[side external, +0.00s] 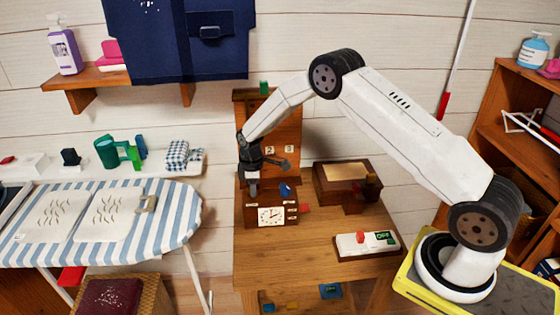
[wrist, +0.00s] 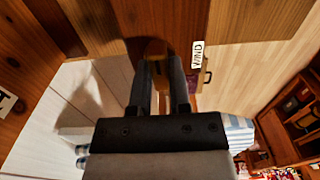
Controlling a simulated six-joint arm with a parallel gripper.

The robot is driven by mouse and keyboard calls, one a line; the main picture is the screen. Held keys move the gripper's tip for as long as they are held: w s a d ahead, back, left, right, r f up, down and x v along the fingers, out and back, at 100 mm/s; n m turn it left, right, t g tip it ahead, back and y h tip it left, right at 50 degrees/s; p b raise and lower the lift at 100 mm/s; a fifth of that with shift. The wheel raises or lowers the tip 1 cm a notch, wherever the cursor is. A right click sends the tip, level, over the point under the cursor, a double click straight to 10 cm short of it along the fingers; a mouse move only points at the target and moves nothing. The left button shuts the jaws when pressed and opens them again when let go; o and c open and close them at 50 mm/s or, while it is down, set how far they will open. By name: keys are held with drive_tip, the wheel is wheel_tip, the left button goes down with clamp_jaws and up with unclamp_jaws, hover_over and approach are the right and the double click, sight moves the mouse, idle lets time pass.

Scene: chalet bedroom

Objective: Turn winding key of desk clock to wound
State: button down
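The desk clock (side external: 253,216) is a brown wooden box with a white dial, standing on the wooden desk. My gripper (side external: 253,190) points down at the clock's top, at its left end. In the wrist view, a brass-coloured piece, apparently the winding key (wrist: 155,48), shows between the fingertips of my gripper (wrist: 162,62). The fingers stand a little apart on either side of it; whether both press on it is unclear. A white label reading WIND (wrist: 197,55) is right of the fingers on the brown wood. The key is not discernible in the side view.
A blue item (side external: 285,190) is at the clock's top right. A wooden box (side external: 340,180) and a white panel with a red knob (side external: 350,245) are on the desk (side external: 320,225) to the right. A striped ironing board (side external: 180,225) stands left. The desk front is clear.

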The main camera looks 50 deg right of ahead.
drive_tip(key=shift+m, duration=0.3)
